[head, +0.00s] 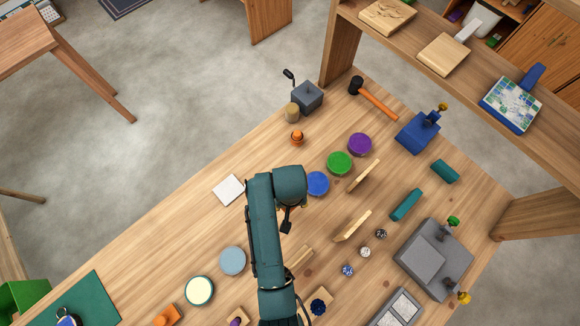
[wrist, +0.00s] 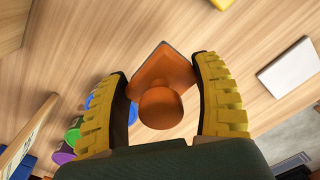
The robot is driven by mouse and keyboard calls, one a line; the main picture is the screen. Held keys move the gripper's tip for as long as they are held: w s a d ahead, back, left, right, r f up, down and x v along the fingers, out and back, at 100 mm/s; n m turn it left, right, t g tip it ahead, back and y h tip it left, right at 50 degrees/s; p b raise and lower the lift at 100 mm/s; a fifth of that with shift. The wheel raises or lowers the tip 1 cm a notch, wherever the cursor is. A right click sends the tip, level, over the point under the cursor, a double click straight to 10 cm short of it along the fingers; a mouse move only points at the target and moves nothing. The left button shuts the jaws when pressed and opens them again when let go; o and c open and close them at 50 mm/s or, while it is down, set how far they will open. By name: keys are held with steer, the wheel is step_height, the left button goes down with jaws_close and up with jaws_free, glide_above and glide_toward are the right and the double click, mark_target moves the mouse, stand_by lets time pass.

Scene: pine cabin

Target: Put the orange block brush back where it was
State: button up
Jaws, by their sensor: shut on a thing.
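The orange block brush, with a flat square block and a round knob, shows in the wrist view (wrist: 160,105). My gripper (wrist: 163,72) has its two yellow ribbed fingers on either side of it and is shut on it. The tabletop shows beyond the brush; I cannot tell whether the brush touches it. An orange piece (head: 168,316) lies at the bottom edge of the head view, partly cut off.
Green (head: 340,163) and purple (head: 360,144) discs lie beyond the blue one. Two wooden strips (head: 353,225) stand nearby. A grey crank box (head: 307,97) and a small orange knobbed thing (head: 297,138) are at the back. Bare table lies left of the white tile.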

step_height(320, 180, down, 6)
steer(key=shift+f+b, duration=0.2)
steer(key=shift+b, duration=0.35)
steer(key=shift+s+f, duration=0.1)
steer(key=shift+f, duration=0.1)
steer(key=o, duration=1)
steer(key=shift+o, duration=0.2)
